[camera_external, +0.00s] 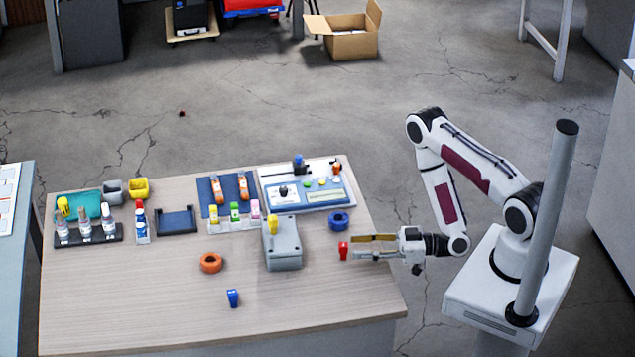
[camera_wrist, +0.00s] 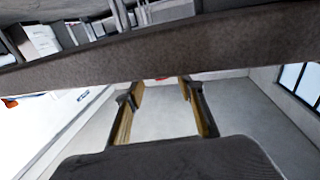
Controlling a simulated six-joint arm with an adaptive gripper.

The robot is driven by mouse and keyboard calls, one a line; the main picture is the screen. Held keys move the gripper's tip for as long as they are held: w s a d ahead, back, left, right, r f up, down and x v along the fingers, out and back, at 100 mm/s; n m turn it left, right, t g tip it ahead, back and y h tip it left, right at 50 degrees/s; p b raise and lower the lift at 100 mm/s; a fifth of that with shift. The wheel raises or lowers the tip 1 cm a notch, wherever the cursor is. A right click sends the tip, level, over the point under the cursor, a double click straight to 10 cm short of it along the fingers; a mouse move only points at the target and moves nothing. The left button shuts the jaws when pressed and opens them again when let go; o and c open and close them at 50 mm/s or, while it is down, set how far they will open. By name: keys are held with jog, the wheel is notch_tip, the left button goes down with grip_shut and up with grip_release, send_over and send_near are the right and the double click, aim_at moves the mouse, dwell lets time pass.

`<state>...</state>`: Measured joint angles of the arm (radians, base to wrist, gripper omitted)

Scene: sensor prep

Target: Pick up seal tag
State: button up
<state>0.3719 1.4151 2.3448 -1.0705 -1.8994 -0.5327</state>
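A small red piece (camera_external: 343,250), which looks like the seal tag, is near the right edge of the wooden table. A small blue piece (camera_external: 233,298) of similar shape stands near the table's front; no label is readable on either. My gripper (camera_external: 350,246) is level, low over the table's right side, its fingers pointing left with the red piece at their tips. In the wrist view the fingers (camera_wrist: 160,84) are spread apart. I see no firm contact.
A grey box with a yellow-topped handle (camera_external: 283,250) stands left of the gripper. A blue ring (camera_external: 338,220) lies behind it and an orange ring (camera_external: 211,262) farther left. Bottles, trays and a panel (camera_external: 310,204) fill the back. The front of the table (camera_external: 150,310) is mostly clear.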

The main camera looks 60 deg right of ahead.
aim_at(343, 248)
jog(key=shift+w+a, duration=0.15)
jog(key=shift+x, duration=2.4)
jog(key=shift+f, duration=0.15)
jog(key=c, duration=0.9)
